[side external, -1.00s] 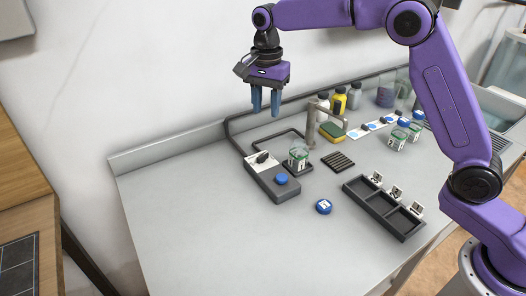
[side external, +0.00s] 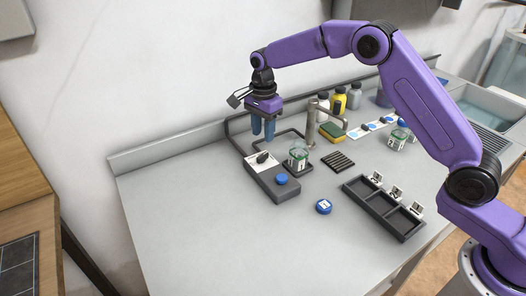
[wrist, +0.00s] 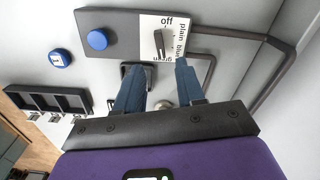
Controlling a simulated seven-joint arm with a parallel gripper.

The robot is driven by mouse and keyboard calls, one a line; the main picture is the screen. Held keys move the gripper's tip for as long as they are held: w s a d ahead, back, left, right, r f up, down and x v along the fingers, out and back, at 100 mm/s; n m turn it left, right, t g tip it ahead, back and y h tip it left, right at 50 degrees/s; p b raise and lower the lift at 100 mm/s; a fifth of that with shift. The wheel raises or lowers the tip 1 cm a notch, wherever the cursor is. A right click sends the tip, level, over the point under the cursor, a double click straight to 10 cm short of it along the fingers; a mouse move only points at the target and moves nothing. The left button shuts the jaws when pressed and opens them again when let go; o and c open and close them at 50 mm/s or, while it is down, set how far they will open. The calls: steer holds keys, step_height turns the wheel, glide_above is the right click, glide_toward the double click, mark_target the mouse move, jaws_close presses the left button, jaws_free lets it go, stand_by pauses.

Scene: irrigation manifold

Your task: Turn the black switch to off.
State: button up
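The black switch (side external: 262,157) is a small knob on a white label plate at the back end of a grey control box (side external: 286,193). In the wrist view the switch (wrist: 160,44) stands on the label, which reads "off", "plain", "blue" and "green". Which word it points at is hard to tell. A blue button (side external: 281,179) sits on the same box. My gripper (side external: 262,138) hangs just above and behind the switch, fingers down. In the wrist view its two blue fingers (wrist: 158,72) are apart with nothing between them, and the knob lies just beyond the tips.
A green-banded glass jar (side external: 298,155) stands on a dark base right of the box, beside a metal spout (side external: 312,122). The front left of the table is clear.

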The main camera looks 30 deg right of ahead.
mark_target(263, 155)
step_height(263, 155, down, 8)
steer(key=shift+r, duration=0.1)
stand_by(0.4)
jaws_close()
